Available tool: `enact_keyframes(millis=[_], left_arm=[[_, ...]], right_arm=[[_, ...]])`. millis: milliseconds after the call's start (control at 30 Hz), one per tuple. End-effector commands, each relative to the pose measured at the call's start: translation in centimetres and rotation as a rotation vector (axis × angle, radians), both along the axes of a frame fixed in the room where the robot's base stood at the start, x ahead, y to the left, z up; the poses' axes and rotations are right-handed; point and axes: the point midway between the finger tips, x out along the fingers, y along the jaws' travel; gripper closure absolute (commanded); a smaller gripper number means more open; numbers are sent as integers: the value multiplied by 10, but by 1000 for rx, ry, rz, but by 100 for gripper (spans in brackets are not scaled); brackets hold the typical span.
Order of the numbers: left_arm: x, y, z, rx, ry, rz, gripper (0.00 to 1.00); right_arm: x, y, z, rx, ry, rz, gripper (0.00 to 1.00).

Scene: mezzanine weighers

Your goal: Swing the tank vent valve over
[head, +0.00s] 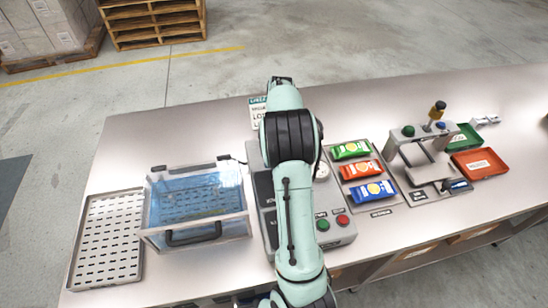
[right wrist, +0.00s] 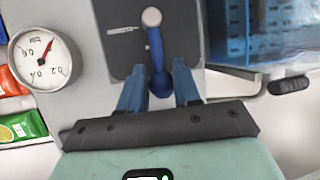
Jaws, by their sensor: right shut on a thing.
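The vent valve shows in the right wrist view as a blue lever (right wrist: 156,50) on a grey round pivot (right wrist: 151,17), set on a dark plate (right wrist: 118,40). The lever hangs down from the pivot, nearly in line with my wrist. My right gripper (right wrist: 159,84) is shut on the lever's lower end, one blue finger on each side. In the head view my right arm covers the valve and the gripper. The clear tank (head: 150,215) with bluish water stands left of the grey control unit (head: 340,236). My left gripper is not in view.
A pressure gauge (right wrist: 44,60) sits beside the valve plate. A perforated tray (head: 84,283) lies left of the tank. Green, orange and blue packets (head: 361,170) lie right of the unit, then a sealing stand (head: 395,150) and red tray (head: 501,168). The bench front right of the unit is clear.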

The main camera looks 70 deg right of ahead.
Motion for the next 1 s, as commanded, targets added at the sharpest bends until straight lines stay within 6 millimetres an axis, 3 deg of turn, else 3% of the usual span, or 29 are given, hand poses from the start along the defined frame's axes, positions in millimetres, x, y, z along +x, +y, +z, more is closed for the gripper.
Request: enact_keyframes(millis=[167,200,233,667,1000], left_arm=[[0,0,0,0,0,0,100],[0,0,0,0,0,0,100],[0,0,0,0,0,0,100],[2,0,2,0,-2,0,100],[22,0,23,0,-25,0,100]], right_arm=[[1,1,0,1,-3,4,100],[1,1,0,2,-2,4,55],[1,1,0,2,-2,4,45],[1,-4,8,0,-2,0,43],[7,-34,75,-3,-5,-1,43]])
